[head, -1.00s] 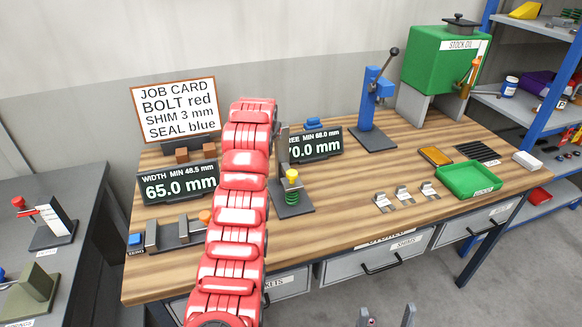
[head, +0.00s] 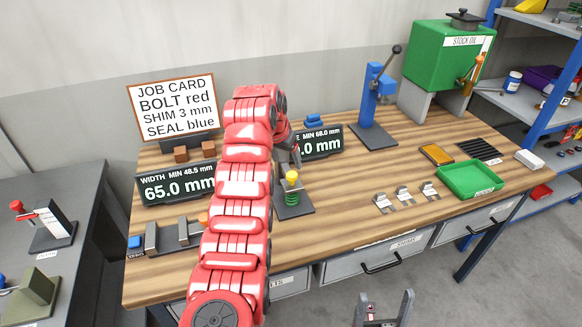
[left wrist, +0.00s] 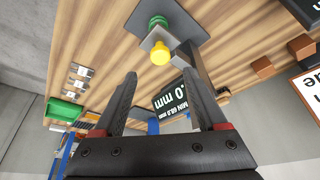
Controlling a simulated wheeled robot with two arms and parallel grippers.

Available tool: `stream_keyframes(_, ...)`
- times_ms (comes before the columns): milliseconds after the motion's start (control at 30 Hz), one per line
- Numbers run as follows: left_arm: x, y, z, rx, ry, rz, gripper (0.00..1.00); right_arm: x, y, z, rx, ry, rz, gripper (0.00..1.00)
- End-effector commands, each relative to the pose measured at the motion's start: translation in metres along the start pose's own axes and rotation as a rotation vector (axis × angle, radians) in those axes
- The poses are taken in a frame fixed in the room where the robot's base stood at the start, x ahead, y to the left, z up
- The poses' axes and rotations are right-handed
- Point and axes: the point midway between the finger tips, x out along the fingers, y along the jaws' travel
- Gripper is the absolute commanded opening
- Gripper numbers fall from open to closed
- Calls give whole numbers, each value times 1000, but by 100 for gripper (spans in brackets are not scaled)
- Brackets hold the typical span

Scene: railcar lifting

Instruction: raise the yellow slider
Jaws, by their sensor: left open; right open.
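The left jaws are open and apart from the slider, as far as I can see. In the head view my left gripper (head: 293,157) is just above the slider, partly hidden by its red arm. My right gripper (head: 387,296) is open and empty, in front of the table.
A display reading 65.0 mm (head: 178,184) stands left of my arm. A second display (head: 322,143) is behind the spring stand, partly covered. Small metal clips (head: 404,195) and a green tray (head: 470,180) lie to the right. The tabletop between is clear.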

Motion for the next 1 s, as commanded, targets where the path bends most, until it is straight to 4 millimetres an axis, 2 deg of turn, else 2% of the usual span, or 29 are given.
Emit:
stream_keyframes(33, 6, 0, -1, -1, -4, 2, 74, 9, 0, -2, 0, 0, 0, 83)
stream_keyframes(100, 22, 1, 0, -1, -7, 2, 74, 15, 1, -2, 0, 0, 0, 83)
stream_keyframes(333, 55, -2, 0, -3, -3, 0, 74, 23, 1, -4, 0, 0, 0, 83)
stream_keyframes(500, 70, -2, -1, -4, 1, 1, 74, 26, 1, -4, 0, 0, 0, 83)
stream_keyframes(1000, 80, -1, -1, 0, 3, -1, 74, 27, 1, -4, 0, 0, 0, 83)
